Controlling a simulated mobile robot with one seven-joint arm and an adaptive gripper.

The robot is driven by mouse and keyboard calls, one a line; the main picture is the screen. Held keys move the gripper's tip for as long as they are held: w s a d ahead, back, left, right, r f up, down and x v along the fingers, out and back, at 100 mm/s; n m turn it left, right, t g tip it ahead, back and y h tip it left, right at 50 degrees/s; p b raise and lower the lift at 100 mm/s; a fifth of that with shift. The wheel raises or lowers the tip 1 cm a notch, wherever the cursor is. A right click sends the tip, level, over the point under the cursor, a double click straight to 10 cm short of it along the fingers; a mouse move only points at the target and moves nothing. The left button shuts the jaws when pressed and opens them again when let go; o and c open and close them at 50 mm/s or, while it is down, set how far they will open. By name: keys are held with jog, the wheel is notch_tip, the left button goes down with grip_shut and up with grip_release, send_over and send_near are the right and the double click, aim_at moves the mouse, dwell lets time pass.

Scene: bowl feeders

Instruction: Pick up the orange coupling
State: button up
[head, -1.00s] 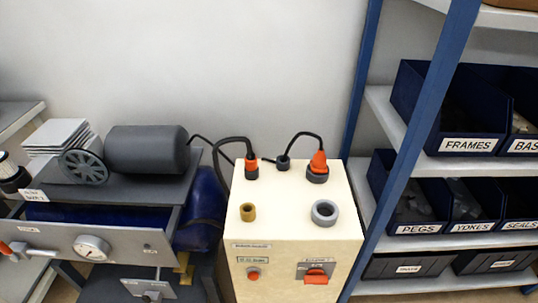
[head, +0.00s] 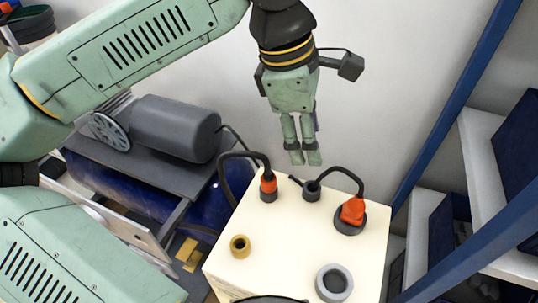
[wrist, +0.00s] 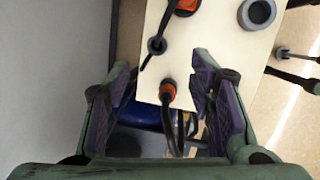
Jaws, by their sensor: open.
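Two orange couplings with black cables stand on the cream cabinet top (head: 300,240); I cannot tell which one is meant. The smaller left orange coupling (head: 268,188) sits in a dark collar and also shows in the wrist view (wrist: 168,91), seen between my fingers. The larger right orange coupling (head: 352,211) leans on a dark round base; only part of it shows at the top of the wrist view (wrist: 187,5). My gripper (head: 304,158) is open and empty, pointing down above the cabinet's back edge, apart from both couplings.
A dark socket (head: 312,191) stands between the couplings. A brass ring (head: 240,246) and a grey ring (head: 334,283) are nearer the front. A motor (head: 176,128) is at left. Blue shelving (head: 455,105) rises at right, and the wall is close behind.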

aim_at(268, 173)
jog(key=a+f+y, duration=0.1)
jog(key=a, duration=0.1)
jog(key=w+a+y, duration=0.1)
jog(key=a, duration=0.1)
jog(key=w+a+f+y, duration=0.1)
jog(key=a, duration=0.1)
jog(key=shift+a+f+n+g, duration=0.1)
jog(key=shift+f+n+g, duration=0.2)
jog(key=shift+f, duration=0.05)
notch_tip(268, 173, down, 4)
jog(key=shift+s+r, duration=0.1)
jog(key=shift+s, duration=0.05)
jog(key=shift+f+p, duration=1.05)
jog(key=shift+f, duration=2.1)
jog(key=shift+c, duration=0.2)
grip_shut()
